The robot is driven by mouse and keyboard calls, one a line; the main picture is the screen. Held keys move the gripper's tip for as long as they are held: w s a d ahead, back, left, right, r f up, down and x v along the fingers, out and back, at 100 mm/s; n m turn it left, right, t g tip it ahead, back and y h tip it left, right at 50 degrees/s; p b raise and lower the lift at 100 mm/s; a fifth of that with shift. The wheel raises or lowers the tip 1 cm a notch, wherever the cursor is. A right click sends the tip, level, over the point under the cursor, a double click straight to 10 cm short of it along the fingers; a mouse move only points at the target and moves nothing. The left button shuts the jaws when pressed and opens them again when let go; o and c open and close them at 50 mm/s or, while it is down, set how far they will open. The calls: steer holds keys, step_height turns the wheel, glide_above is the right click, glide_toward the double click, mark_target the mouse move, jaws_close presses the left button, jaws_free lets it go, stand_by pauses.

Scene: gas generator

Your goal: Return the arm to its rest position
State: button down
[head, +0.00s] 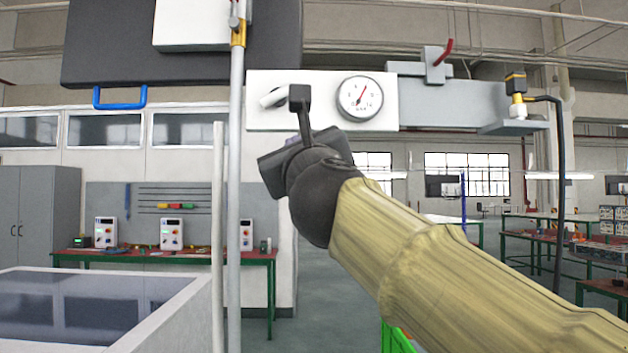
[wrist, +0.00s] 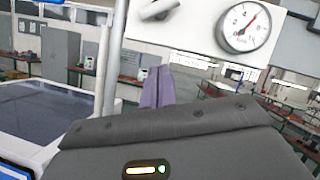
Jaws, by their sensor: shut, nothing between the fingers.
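My gripper shows in the wrist view as two lavender fingers (wrist: 157,88) pressed together with nothing between them. In the head view the dark wrist mostly hides the gripper; only a small purple bit (head: 292,141) shows. My arm, in a beige sleeve, reaches from the lower right up to the picture's middle. The gripper is below the white panel in both views and appears apart from it.
The white panel (head: 320,118) carries a round gauge (head: 360,98) and a pale lever handle (head: 272,97). A grey vertical pipe (head: 235,200) stands left of my wrist. A white-rimmed tank (head: 165,310) is at lower left. A workbench (head: 160,254) stands behind.

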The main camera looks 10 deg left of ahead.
steer(key=w+d+f+n+g+h, duration=0.15)
steer(key=w+f+n, duration=0.35)
steer(key=f, duration=0.6)
steer(key=w+d+f+n+g+h, duration=0.1)
steer(key=w+d+f+n+g, duration=0.25)
steer(key=f, duration=0.65)
steer(key=d+f+n+g+h, duration=0.2)
steer(key=d+f+n, duration=0.3)
steer(key=f, duration=0.7)
steer(key=d+f+n+g+h, duration=0.2)
steer(key=d+f+n, duration=0.25)
steer(key=f, duration=0.65)
steer(key=s+d+f+n+g+h, duration=0.2)
steer(key=s+d+f+n+g, duration=0.2)
steer(key=s+d+f, duration=0.7)
steer(key=s+d+f+n+g+h, duration=0.25)
steer(key=s+d+f+g, duration=0.3)
steer(key=s+f, duration=0.6)
step_height(320, 180, up, 18)
steer(key=w+p, duration=0.2)
steer(key=p, duration=1.6)
steer(key=shift+w+d+n+t+y+p, duration=0.15)
steer(key=shift+w+n+t+y+p, duration=0.1)
steer(key=shift+n+t+y+p, duration=0.15)
